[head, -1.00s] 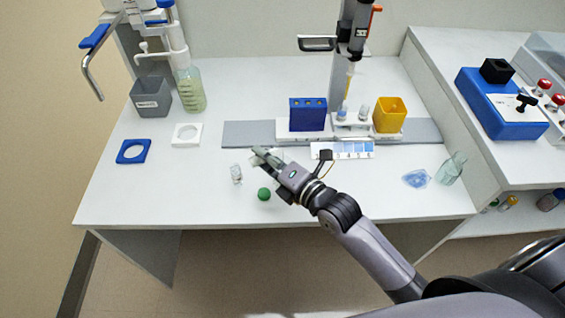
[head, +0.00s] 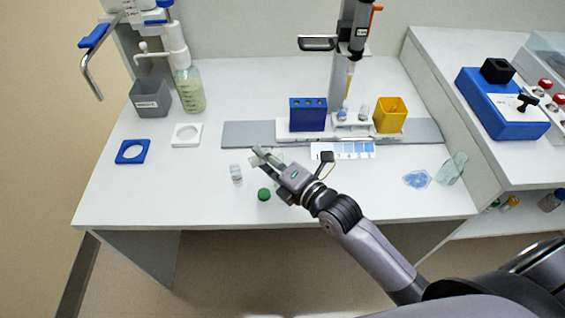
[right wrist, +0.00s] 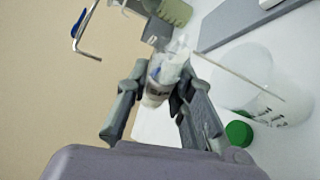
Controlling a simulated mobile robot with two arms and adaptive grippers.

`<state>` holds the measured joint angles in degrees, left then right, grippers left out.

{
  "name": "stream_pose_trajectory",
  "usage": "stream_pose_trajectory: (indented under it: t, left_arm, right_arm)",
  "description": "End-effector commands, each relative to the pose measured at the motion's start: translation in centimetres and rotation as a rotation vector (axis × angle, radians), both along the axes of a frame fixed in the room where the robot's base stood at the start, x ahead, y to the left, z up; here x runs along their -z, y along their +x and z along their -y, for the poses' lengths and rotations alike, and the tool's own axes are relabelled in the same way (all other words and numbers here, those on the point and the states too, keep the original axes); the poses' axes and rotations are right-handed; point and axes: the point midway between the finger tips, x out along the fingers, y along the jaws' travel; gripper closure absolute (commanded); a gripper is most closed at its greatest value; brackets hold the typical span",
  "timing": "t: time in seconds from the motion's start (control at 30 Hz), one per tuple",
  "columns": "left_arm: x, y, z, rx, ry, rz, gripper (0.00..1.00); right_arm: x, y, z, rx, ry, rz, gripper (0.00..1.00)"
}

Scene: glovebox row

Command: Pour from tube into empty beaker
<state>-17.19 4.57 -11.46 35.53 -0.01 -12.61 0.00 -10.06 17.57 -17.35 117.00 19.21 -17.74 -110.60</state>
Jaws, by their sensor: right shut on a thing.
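My right gripper (head: 264,156) is shut on a small pale tube (right wrist: 157,88), held between its fingers above the bench and tilted in the right wrist view. In the head view the fingers largely hide the tube. A small clear beaker (head: 236,173) with markings stands on the bench just left of and in front of the fingertips. It shows large at the right of the right wrist view (right wrist: 290,85). A thin pale line runs from near the tube's far end across to the beaker; I cannot tell whether it is liquid. My left gripper is out of view.
A green cap (head: 264,194) lies in front of my right gripper. Behind it stand a blue rack (head: 308,115) and a yellow container (head: 390,115). A clear flask (head: 451,169) and blue dish (head: 416,180) are at the right. The front-left bench is clear.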

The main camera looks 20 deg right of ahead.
Motion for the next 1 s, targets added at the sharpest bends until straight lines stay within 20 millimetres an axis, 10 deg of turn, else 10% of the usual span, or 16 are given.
stream_pose_trajectory:
  t: [1.0]
  left_arm:
    - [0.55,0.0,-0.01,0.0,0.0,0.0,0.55]
  right_arm:
    - [0.3,0.03,0.04,0.0,0.052,-0.003,1.0]
